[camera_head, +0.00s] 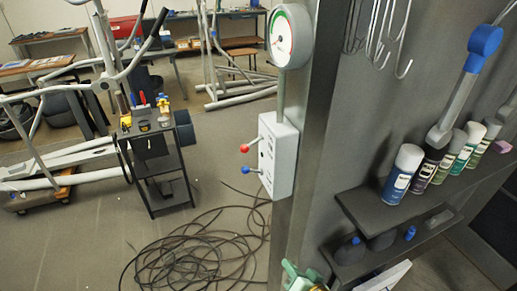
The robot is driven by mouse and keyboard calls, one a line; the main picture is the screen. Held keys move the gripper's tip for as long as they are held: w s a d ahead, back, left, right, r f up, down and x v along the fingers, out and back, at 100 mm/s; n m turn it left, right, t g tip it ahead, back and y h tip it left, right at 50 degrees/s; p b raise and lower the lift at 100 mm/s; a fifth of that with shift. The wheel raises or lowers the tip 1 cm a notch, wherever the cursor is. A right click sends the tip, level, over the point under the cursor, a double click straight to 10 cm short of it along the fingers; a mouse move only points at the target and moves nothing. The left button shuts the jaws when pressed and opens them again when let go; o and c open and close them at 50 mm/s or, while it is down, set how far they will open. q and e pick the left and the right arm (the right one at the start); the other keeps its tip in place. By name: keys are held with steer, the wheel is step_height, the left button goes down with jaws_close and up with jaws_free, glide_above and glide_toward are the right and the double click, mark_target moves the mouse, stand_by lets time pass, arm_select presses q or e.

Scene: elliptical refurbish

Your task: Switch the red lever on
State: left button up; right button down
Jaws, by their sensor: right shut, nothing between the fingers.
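The red lever (244,148) is a short metal stalk with a red ball. It sticks out to the left from a light grey box (279,157) on a metal pillar. A similar blue lever (245,169) sits just below it. Both stalks point left and slightly downwards or level; which setting that means I cannot tell. My left gripper is not in view.
A round gauge (291,36) is above the box. A dark shelf (400,213) with several spray cans (403,172) stands to the right. Coiled black cable (197,252) lies on the floor below. A black tool cart (155,160) stands left, with clear floor between it and the box.

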mark_target(252, 144)
steer(key=a+r+m+t+p, duration=0.2)
steer(key=r+m, duration=0.6)
steer(key=r, duration=0.7)
steer(key=a+r+m+t+p, duration=0.2)
steer(key=r+m, duration=0.7)
steer(key=r, duration=0.6)
steer(key=shift+w+a+r+p, duration=0.35)
steer(key=shift+a+r+p, duration=0.05)
steer(key=shift+a, duration=0.1)
steer(key=p+x, duration=0.1)
steer(key=x, duration=0.9)
steer(key=shift+r+y, duration=0.2)
steer(key=shift+y, duration=0.1)
